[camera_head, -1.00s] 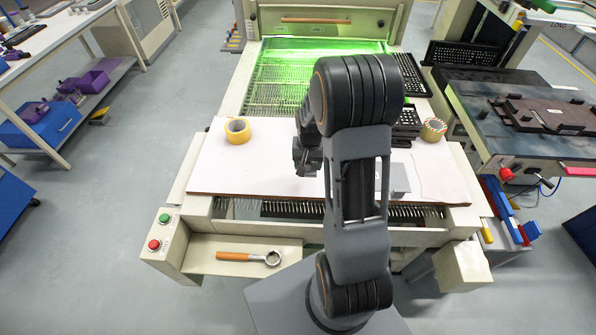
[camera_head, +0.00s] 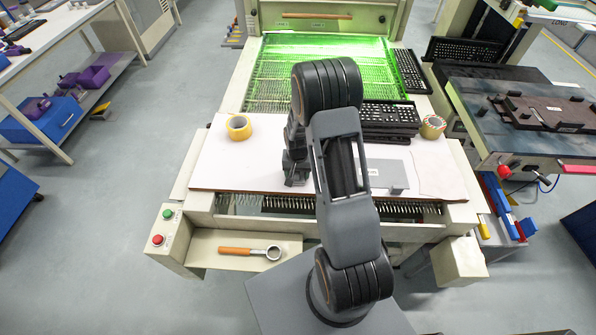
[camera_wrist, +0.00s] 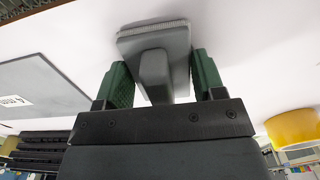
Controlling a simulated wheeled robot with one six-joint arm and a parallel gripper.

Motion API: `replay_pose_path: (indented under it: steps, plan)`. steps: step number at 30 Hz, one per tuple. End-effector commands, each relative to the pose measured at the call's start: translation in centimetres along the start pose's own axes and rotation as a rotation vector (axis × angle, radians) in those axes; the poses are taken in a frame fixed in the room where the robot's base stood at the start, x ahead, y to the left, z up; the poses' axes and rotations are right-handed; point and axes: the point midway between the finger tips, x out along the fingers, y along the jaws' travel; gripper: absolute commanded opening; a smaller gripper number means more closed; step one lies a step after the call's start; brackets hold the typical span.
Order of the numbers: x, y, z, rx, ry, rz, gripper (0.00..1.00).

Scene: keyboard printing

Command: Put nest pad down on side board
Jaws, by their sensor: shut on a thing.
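My gripper (camera_wrist: 162,78) has its two green-padded fingers closed on the upright grip of the nest pad (camera_wrist: 130,46), a grey block with a pale ribbed edge. In the head view my gripper (camera_head: 297,172) is over the white side board (camera_head: 235,172), left of its middle, with my arm partly covering the view. The pad's flat face is toward the white surface. I cannot tell whether it touches the board or hangs just above it.
On the board, a yellow tape roll (camera_head: 238,127) lies to the left and a grey labelled plate (camera_head: 385,173) to the right. Black keyboards (camera_head: 390,117) and another tape roll (camera_head: 432,126) are at the back right. Bare board lies between the gripper and the yellow roll.

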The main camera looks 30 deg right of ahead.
Motion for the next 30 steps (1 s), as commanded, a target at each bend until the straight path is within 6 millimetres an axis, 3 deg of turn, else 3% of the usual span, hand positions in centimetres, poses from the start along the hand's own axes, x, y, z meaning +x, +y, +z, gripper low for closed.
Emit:
replay_pose_path:
  steps: [6, 7, 15, 25, 30]
  plan:
    - [0.4, 0.0, 0.0, -0.001, 0.0, 0.0, 0.41]
    - [0.4, 0.0, 0.0, -0.001, 0.0, 0.0, 0.64]
    - [0.3, 0.0, 0.0, 0.0, -0.001, 0.0, 0.89]
    - [-0.3, 0.0, 0.0, 0.0, 0.001, 0.0, 0.89]
    - [-2.9, 0.0, -0.1, 0.0, 0.005, -0.002, 0.89]
